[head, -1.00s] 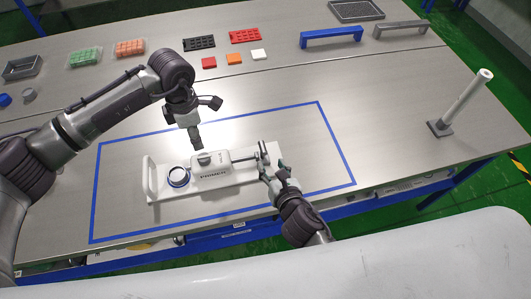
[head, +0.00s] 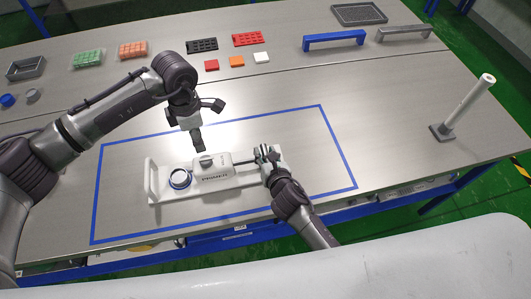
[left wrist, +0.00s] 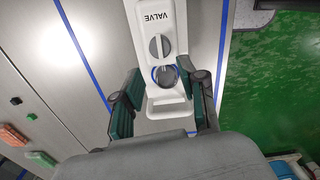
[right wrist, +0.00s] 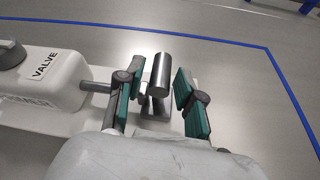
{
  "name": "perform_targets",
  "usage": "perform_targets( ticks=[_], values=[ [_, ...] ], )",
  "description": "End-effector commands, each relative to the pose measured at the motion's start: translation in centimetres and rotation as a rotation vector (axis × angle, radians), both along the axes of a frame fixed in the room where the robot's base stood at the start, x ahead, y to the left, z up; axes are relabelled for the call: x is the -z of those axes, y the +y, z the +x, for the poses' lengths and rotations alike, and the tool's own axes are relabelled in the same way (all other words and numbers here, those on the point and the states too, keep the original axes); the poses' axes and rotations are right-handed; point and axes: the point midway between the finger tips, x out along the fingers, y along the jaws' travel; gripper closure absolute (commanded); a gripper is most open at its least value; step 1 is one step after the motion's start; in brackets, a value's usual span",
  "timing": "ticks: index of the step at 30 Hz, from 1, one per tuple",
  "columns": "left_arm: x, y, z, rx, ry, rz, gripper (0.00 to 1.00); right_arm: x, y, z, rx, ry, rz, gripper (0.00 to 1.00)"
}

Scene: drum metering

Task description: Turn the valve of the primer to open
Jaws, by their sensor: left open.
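The primer (head: 214,174) is a white block labelled PRIMER on a white base with a handle at its left end. Its valve (left wrist: 160,47) is a grey round knob beside the word VALVE; it also shows in the head view (head: 206,162). A blue-ringed round cup (head: 180,178) stands on the base beside the block. My left gripper (left wrist: 162,97) is open and empty, above the knob and cup. My right gripper (right wrist: 158,97) is open, its fingers on either side of a grey metal cylindrical grip (right wrist: 161,75) at the end of the primer's rod.
A blue outline (head: 338,145) on the table surrounds the primer. A white post (head: 466,106) stands at the right. Trays, coloured blocks and a blue handle (head: 333,41) lie along the back. The table right of the primer is clear.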

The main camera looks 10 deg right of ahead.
Motion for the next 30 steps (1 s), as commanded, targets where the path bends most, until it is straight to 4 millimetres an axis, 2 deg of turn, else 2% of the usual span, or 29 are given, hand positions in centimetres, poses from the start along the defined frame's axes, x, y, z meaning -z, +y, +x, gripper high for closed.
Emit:
perform_targets(
  ticks=[1, 5, 6, 14, 18, 22, 30],
  values=[
    [0.0, 0.0, 0.0, 0.0, 0.0, 0.0, 0.58, 0.0, 0.0, 0.0, 0.0, 0.0, 0.0, 0.76],
    [0.0, 0.0, 0.0, 0.0, 0.0, 0.0, 0.58, 0.0, 0.0, 0.0, 0.0, 0.0, 0.0, 0.98],
    [0.0, 0.0, 0.0, 0.0, 0.0, 0.0, 0.58, 0.0, 0.0, 0.0, 0.0, 0.0, 0.0, 1.0],
    [0.0, 0.0, 0.0, 0.0, 0.0, 0.0, 0.58, 0.0, 0.0, 0.0, 0.0, 0.0, 0.001, 1.0],
    [0.0, 0.0, 0.0, 0.0, 0.0, 0.0, 0.37, 0.0, 0.0, 0.0, 0.001, 0.001, 0.003, 1.0],
    [-0.1, 0.0, 0.0, 0.023, 0.0, -0.001, 0.37, 0.0, 0.0, 0.0, 0.001, 0.002, 0.004, 1.0],
    [-1.6, -0.2, 0.0, 0.324, 0.0, 0.0, 0.37, 0.0, 0.0, 0.0, 0.002, 0.002, 0.005, 1.0]
  ],
)
